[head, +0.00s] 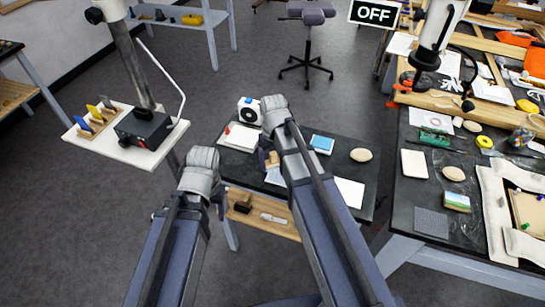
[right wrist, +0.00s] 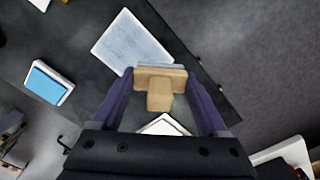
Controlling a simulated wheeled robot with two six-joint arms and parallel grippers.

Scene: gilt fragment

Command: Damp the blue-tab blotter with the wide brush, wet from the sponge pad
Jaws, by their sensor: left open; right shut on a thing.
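My right gripper (right wrist: 158,92) is shut on the wooden wide brush (right wrist: 160,78), above the small dark table; the brush also shows in the head view (head: 272,160). A pale bluish sheet (right wrist: 130,42), seemingly the blotter, lies just beyond the brush head and partly shows in the head view (head: 274,178). I cannot make out a blue tab, nor whether the bristles touch the sheet. The blue sponge pad (head: 321,144) in a white tray lies to the right, also in the right wrist view (right wrist: 48,82). My left gripper (head: 222,204) is open and empty, left of the table's front.
The dark table (head: 335,166) also holds a white pad (head: 241,137), a white device with a blue disc (head: 250,111), an oval stone (head: 361,155) and white paper (head: 348,192). A crowded workbench (head: 425,220) stands right; a white stand (head: 118,151) with cards is left.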

